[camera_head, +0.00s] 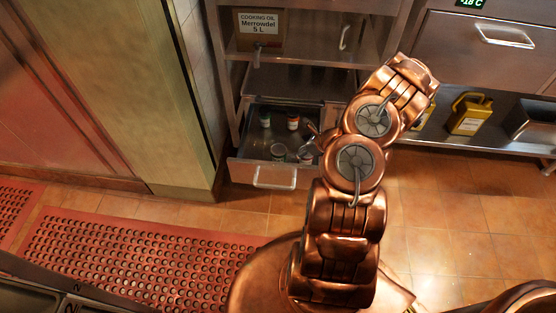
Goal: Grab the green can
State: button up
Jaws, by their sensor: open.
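An open drawer (240,171) low in the metal unit holds several small cans. The can at its back left (265,120) looks green and white and stands upright; I take it as the green can, though it is small in the picture. My gripper (312,140) is over the right part of the drawer, to the right of this can and apart from it. It is open and looks empty; my arm hides part of it and the drawer's right side.
A can with red-orange (293,122) stands right of the green one. Paler cans (278,151) are nearer the drawer front. A cooking oil box (260,29) sits on a shelf above. A yellow container (468,114) stands at right. A red mat (150,255) covers the floor at left.

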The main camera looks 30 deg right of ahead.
aim_at(282, 151)
jog(key=shift+a+r+b+x, duration=0.15)
jog(key=shift+b+x, duration=0.85)
jog(key=shift+x, duration=2)
jog(key=shift+a+r+b+x, duration=0.15)
jog(key=shift+b+x, duration=0.85)
jog(key=shift+x, duration=2)
jog(key=shift+w+f, duration=0.1)
jog(key=shift+w, duration=0.05)
jog(key=shift+c, duration=0.2)
jog(key=c, duration=1.5)
